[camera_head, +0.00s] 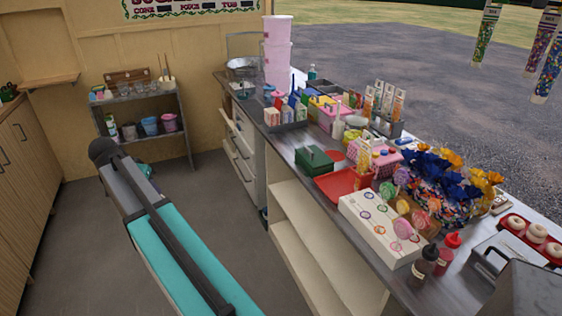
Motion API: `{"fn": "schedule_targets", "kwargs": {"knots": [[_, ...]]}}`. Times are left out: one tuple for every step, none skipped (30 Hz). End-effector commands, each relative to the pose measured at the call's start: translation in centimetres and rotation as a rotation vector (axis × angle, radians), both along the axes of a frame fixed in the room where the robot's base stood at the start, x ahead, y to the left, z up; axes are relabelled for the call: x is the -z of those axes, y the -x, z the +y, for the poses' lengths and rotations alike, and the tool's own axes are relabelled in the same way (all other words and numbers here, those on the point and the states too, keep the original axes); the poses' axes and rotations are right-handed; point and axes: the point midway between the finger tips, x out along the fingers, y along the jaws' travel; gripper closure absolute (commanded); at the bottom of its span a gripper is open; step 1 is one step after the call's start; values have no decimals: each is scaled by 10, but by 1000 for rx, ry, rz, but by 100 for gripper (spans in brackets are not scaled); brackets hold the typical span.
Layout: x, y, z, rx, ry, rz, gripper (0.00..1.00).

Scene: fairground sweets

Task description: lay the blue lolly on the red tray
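A red tray (340,188) lies on the counter in the middle of the row, between a green box and a white box. The white lolly stand (380,236) has coloured rings on its top. Several round lollies, such as a pink one (402,228) and a green one (387,190), stand at its right side. I cannot pick out a blue lolly for certain among them.
The counter (288,142) is crowded. A green box (314,161) stands just behind the red tray. Blue and yellow wrapped bunches (440,178), sauce bottles (425,261) and a red doughnut tray (507,226) are to the right. The floor (62,235) at left is clear.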

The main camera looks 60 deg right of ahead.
Motion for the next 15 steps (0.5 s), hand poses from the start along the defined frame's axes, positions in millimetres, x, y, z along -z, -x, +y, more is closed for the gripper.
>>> {"fn": "schedule_targets", "kwargs": {"knots": [[1,0,-22,36,16,-7,100],[0,1,-33,55,26,-12,100],[0,3,-49,79,40,-17,100],[-1,5,-61,99,51,-20,100],[-1,7,-72,117,59,-23,100],[-1,10,-87,142,72,-27,100],[-2,13,-99,158,83,-30,100],[-2,16,-110,177,93,-32,100],[-2,20,-125,200,105,-36,100],[-2,24,-136,216,115,-38,100],[-3,27,-147,232,124,-40,100],[-3,32,-162,254,137,-42,100],[-3,36,-173,270,146,-44,100],[-3,41,-184,287,156,-45,100],[-3,47,-198,308,167,-46,100]]}}
